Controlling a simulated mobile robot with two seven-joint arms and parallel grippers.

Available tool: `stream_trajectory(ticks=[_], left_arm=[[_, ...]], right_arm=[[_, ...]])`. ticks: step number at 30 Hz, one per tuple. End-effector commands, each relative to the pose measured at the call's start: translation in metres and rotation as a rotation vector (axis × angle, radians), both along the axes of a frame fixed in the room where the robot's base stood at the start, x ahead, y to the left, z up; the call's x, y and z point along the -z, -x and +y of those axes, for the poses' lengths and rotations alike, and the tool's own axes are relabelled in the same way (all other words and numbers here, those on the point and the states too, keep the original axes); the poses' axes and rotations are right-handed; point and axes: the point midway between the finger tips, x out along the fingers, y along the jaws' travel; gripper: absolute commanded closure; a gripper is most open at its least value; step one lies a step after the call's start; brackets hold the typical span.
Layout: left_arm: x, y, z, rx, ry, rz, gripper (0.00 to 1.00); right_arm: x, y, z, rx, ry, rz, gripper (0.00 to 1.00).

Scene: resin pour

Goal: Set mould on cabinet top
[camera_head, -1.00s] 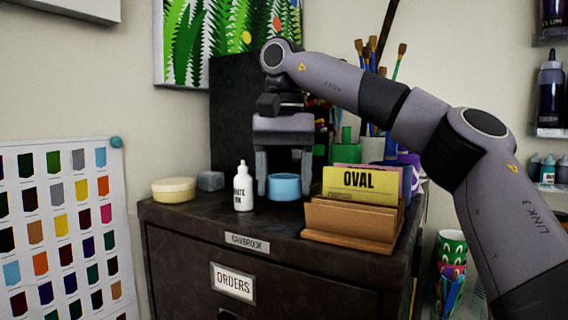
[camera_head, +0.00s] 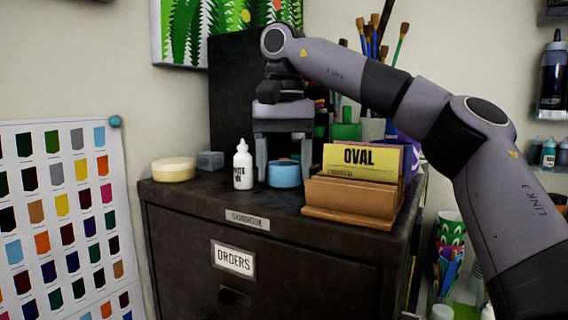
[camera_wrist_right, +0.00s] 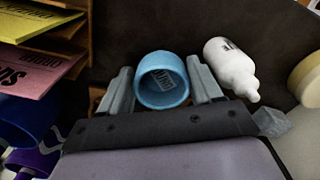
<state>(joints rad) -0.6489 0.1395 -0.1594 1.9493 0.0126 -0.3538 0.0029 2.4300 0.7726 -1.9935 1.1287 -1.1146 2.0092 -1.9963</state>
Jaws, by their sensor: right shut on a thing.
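The mould, a light blue round cup (camera_head: 284,175), is at the front of the dark cabinet's top (camera_head: 215,197), right of a white bottle. My right gripper (camera_head: 284,168) points down from above and is shut on the mould, one finger on each side. In the right wrist view, the mould (camera_wrist_right: 162,80) sits between the two grey fingers, with a printed patch visible inside it. Its base is at or very near the cabinet top; I cannot tell whether it touches. My left gripper is not in view.
The white ink bottle (camera_head: 243,166) stands close left of the mould. A brown card holder (camera_head: 350,198) with an OVAL card is close right. A cream round tub (camera_head: 173,169) and a grey block (camera_head: 210,160) stand further left. Brushes and pots are behind right.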

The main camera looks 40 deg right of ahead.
Motion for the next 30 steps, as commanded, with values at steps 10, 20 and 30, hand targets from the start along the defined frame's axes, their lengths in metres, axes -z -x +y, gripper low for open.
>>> stream_trajectory(ticks=[10,20,30], left_arm=[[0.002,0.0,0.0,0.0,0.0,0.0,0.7],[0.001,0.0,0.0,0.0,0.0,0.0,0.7],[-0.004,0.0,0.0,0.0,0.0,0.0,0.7]], right_arm=[[0.004,0.0,0.0,0.0,0.0,0.0,0.06],[0.0,0.0,0.0,0.001,0.001,0.0,0.06],[-0.034,0.0,0.0,0.002,0.004,0.001,0.06]])
